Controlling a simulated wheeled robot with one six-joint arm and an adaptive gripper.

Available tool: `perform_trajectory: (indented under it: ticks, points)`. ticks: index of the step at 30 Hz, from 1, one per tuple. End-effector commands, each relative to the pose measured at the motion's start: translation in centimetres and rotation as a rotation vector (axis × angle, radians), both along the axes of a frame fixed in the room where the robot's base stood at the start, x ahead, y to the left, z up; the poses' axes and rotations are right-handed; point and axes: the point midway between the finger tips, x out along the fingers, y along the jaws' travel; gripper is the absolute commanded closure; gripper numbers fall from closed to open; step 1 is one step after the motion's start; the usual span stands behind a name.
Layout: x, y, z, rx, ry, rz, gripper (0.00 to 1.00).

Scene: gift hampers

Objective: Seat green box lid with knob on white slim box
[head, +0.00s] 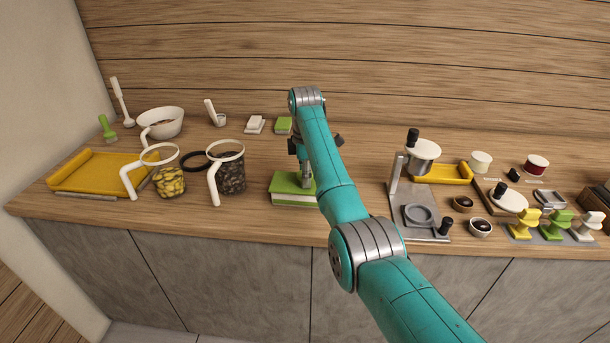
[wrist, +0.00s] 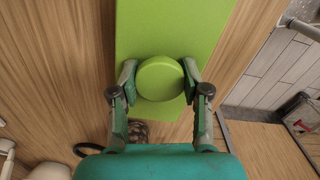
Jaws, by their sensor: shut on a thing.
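The green box lid (head: 286,182) lies flat over the white slim box (head: 293,198) near the front edge of the counter, left of my arm. The white side of the box shows below the lid; I cannot tell if a small gap remains between them. My gripper (head: 306,184) points down at the lid, partly hidden by my arm. In the wrist view, my gripper (wrist: 160,82) is shut on the round green knob (wrist: 160,78), one finger on each side. The lid's long green top (wrist: 170,30) fills the view's upper middle and hides the box.
Left are a dark jar (head: 231,178), a jar with yellow contents (head: 169,182), white-handled rings and a yellow tray (head: 95,174). Right is a metal stand (head: 398,180) with small bowls beyond. A small green box (head: 284,125) and a white one (head: 255,124) sit behind.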

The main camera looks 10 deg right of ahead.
Motion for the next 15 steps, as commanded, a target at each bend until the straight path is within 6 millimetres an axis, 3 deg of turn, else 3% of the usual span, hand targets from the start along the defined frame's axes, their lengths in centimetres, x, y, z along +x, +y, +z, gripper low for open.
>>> perform_trajectory:
  ticks: [14, 15]
  points:
    - [0.00, 0.00, -0.23, 0.000, 0.000, 0.000, 0.94]
    - [0.00, 0.00, -0.23, 0.000, 0.000, 0.000, 0.51]
